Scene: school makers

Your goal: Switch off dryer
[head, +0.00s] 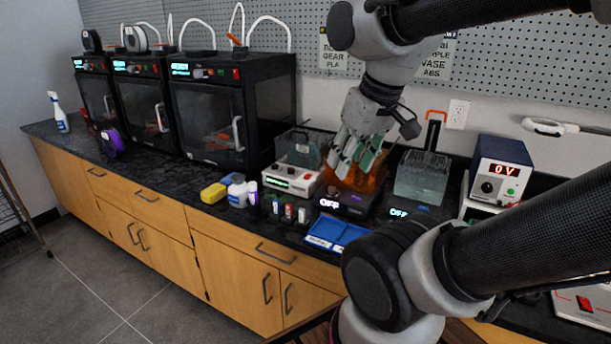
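No device carries a label I can read as dryer. My gripper (352,162) points down over a device with a translucent orange tank (372,180). Its fingers look apart with nothing held, and they cover part of that tank. I cannot tell whether they touch it. The dark base under the orange tank has a lit display (330,204) that seems to read OFF. To its left stands a white-fronted device (291,179) with a clear box on top, a lit display and a knob. To its right stands a clear tank device (421,180) with a lit display (398,213) that seems to read OFF.
Several black 3D printers (232,105) line the left counter. A blue tray (334,233), small bottles (289,212) and a yellow sponge (214,193) lie at the front edge. A power supply (497,172) reading 0 V stands at right. My arm hides the lower right counter.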

